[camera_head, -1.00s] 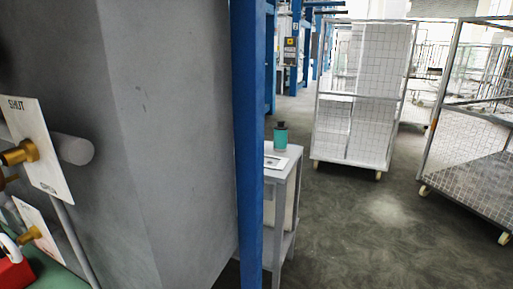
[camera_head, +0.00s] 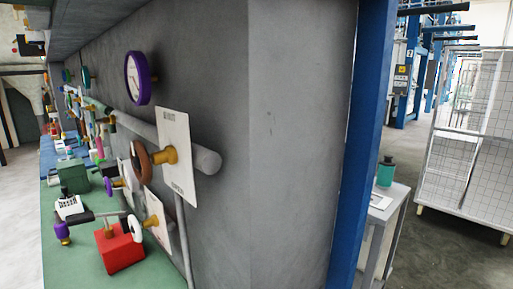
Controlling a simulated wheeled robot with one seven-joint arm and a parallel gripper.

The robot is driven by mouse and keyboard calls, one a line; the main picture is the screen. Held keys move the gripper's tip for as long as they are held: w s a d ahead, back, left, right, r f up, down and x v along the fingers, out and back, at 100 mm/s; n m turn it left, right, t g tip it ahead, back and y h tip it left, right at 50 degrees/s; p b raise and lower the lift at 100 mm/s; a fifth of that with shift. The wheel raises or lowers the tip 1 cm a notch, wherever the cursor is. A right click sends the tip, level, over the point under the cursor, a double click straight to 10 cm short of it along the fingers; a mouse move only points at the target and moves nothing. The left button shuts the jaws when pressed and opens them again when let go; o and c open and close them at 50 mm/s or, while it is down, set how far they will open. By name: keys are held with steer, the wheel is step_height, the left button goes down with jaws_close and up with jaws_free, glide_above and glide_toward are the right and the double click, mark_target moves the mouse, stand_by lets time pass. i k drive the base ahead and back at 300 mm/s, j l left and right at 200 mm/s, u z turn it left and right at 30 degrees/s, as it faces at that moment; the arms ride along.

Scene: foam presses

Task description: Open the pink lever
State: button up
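A small pink part (camera_head: 100,148) shows among the crowded valves and pipes along the grey wall at the left. It is too small to tell whether it is the pink lever or how it is set. My gripper is not in view.
A purple-rimmed gauge (camera_head: 138,78), a brown handwheel (camera_head: 141,160) and a white plate (camera_head: 178,160) are on the grey wall (camera_head: 285,150). A red box (camera_head: 120,248) stands on the green bench (camera_head: 75,268). A blue post (camera_head: 362,150), side table (camera_head: 385,215) and mesh cart (camera_head: 470,150) are at right.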

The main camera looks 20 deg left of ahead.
mark_target(99, 141)
steer(key=u, duration=1.55)
